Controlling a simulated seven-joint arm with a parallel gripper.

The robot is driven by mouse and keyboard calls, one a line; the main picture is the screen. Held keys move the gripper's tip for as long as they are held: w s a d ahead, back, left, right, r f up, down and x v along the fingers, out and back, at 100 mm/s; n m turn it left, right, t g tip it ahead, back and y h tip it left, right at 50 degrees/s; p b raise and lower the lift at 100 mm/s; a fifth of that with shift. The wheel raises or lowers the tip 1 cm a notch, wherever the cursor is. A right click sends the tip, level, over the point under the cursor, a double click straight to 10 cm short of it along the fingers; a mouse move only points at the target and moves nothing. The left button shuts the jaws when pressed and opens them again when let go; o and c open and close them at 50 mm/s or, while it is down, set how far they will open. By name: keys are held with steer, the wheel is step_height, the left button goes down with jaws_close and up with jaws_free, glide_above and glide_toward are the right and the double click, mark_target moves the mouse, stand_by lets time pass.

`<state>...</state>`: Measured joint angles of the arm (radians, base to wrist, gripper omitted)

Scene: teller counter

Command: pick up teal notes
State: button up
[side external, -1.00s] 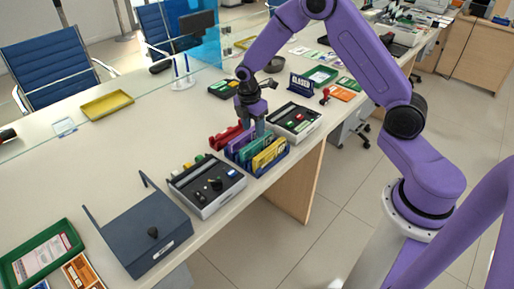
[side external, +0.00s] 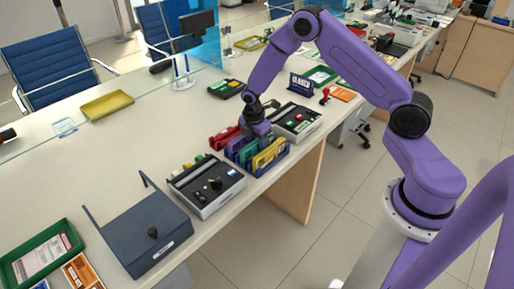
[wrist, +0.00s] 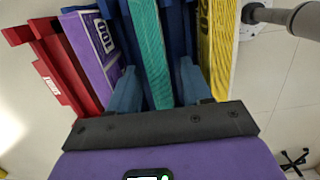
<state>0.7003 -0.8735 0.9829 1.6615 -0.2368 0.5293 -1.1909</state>
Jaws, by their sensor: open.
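The teal notes (wrist: 150,45) stand on edge in a blue holder (wrist: 175,28), between the purple notes (wrist: 90,42) and the yellow notes (wrist: 218,45). My gripper (wrist: 157,84) is open, with one finger on each side of the teal notes in the wrist view. The left finger is between the purple and teal notes, and the right finger is between the teal and yellow notes. Whether the fingers touch the notes I cannot tell. In the side view my gripper (side external: 255,138) is down at the holder and hides part of the teal notes.
A red holder (wrist: 62,70) stands left of the blue one. A dark blue box (side external: 148,235) stands farther forward. The counter's edge is close by.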

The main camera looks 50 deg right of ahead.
jaws_close()
steer(key=shift+r, duration=0.15)
